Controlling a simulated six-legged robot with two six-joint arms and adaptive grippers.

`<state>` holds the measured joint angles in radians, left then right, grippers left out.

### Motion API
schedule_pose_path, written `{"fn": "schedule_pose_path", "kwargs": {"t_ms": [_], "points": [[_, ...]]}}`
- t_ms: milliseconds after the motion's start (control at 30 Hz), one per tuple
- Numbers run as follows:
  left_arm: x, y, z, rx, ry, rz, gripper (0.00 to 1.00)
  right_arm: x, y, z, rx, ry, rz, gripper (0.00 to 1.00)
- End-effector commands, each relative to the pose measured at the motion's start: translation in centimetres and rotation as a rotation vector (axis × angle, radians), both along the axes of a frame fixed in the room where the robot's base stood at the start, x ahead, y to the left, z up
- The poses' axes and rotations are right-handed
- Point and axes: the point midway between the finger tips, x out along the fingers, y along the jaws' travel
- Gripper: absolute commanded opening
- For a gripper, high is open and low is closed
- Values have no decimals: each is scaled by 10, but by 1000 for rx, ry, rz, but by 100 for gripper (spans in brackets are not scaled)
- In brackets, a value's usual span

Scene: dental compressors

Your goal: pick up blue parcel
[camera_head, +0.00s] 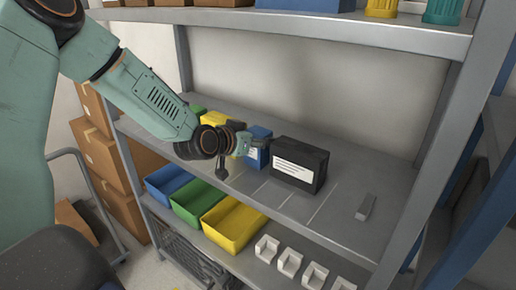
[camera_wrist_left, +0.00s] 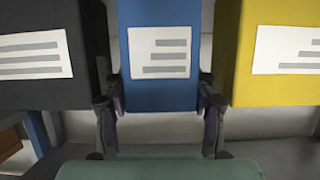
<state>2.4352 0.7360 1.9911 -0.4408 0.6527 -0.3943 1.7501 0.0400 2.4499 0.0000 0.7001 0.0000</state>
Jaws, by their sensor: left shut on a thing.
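The blue parcel (camera_head: 258,148) stands upright on the middle shelf, between a black parcel (camera_head: 299,166) and a yellow parcel (camera_head: 218,119). It has a white label with grey lines. My left gripper (camera_head: 246,145) reaches in from the left and is shut on the blue parcel. In the left wrist view the blue parcel (camera_wrist_left: 160,85) sits between the two fingers of my left gripper (camera_wrist_left: 162,112), one on each side. The black parcel (camera_wrist_left: 50,55) and yellow parcel (camera_wrist_left: 265,60) flank it closely. My right gripper is not in view.
The shelf (camera_head: 345,190) is clear right of the black parcel, apart from a small grey block (camera_head: 366,206). Blue, green and yellow bins (camera_head: 233,225) and several white holders (camera_head: 290,262) are below. An upper shelf (camera_head: 300,25) overhangs. Cardboard boxes (camera_head: 100,150) stand at left.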

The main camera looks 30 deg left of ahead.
Motion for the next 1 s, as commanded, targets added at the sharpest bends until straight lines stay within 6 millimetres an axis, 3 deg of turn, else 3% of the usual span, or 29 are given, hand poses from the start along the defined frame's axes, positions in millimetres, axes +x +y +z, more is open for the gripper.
{"fn": "schedule_pose_path", "kwargs": {"t_ms": [133,433,800,1000], "points": [[0,0,1,0,-2,1,20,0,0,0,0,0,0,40],[1,1,7,0,-5,2,19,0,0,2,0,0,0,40],[1,0,77,-1,-7,2,19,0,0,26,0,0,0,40],[0,0,98,0,-4,1,19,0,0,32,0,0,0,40]]}}
